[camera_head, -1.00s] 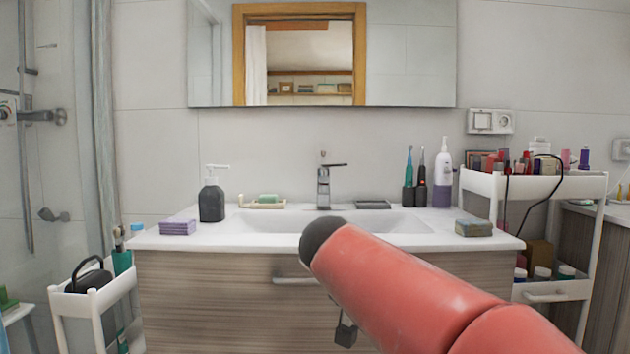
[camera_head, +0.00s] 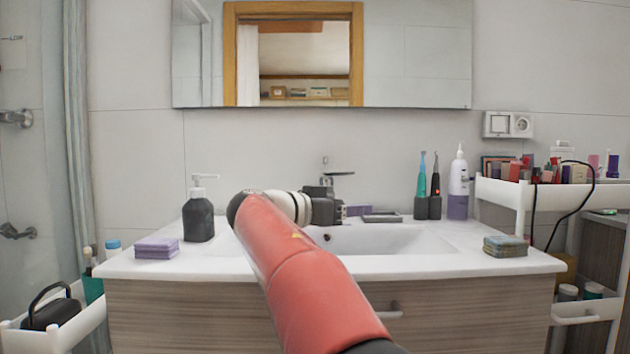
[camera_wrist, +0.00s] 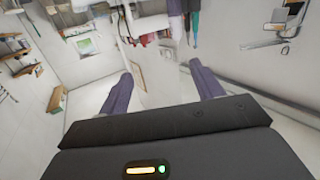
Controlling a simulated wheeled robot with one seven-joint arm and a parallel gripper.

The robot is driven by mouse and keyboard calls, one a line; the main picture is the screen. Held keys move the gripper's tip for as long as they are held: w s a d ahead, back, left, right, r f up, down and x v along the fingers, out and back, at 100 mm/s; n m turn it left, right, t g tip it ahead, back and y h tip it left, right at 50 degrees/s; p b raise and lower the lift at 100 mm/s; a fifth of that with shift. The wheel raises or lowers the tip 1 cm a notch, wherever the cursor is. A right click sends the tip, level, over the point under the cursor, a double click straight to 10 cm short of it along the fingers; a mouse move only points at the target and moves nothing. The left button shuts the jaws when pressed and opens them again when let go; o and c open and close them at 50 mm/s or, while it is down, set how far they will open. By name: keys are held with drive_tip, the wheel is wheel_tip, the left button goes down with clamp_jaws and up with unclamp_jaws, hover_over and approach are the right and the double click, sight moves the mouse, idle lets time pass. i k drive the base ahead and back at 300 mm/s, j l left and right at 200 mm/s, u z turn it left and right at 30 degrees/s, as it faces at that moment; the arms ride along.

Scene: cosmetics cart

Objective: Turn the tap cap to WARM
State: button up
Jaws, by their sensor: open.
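The chrome tap (camera_head: 338,175) stands at the back of the white sink. Its flat lever on top points right, and its body is mostly hidden behind my wrist and gripper. I cannot make out the tap there. Whether the gripper touches the tap cannot be told. No WARM mark is legible.
A dark soap dispenser (camera_head: 198,212) and purple sponges (camera_head: 157,248) are left on the counter. Electric toothbrushes (camera_head: 428,190), a white-purple bottle (camera_head: 458,185) and a sponge stack (camera_head: 505,246) are right. A cosmetics cart (camera_head: 540,195) stands beside the counter. The mirror (camera_head: 420,55) hangs above.

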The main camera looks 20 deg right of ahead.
sight(324, 180)
drive_tip(key=i, duration=1.05)
drive_tip(key=j+z, duration=0.2)
